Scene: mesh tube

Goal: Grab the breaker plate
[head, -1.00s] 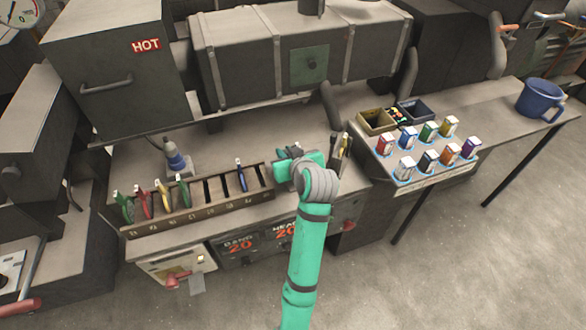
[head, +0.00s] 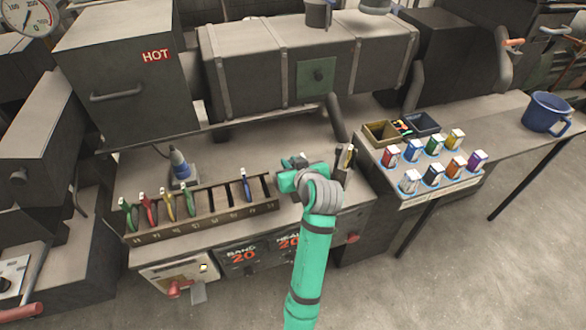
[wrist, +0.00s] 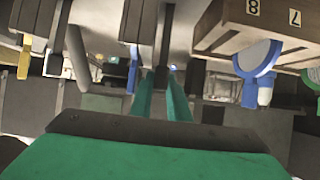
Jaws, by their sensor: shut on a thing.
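My gripper (head: 303,170) is over the bench, just right of the slotted rack (head: 205,218). In the wrist view my two green fingers (wrist: 160,85) are close together on a narrow dark grey piece (wrist: 165,40), which I take to be the breaker plate seen edge-on. Most of it is hidden, and my arm covers it in the head view. Several round plates with coloured handles stand in the rack. A blue-handled one (head: 246,188) stands apart from the others, and it also shows in the wrist view (wrist: 257,60).
Dark and yellow upright tools (head: 346,160) stand close right of my gripper. A cone-tipped tool (head: 181,165) stands behind the rack. Coloured boxes (head: 433,174) stand on a panel at right, with a blue mug (head: 546,112) farther right. A box marked HOT (head: 125,85) is behind.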

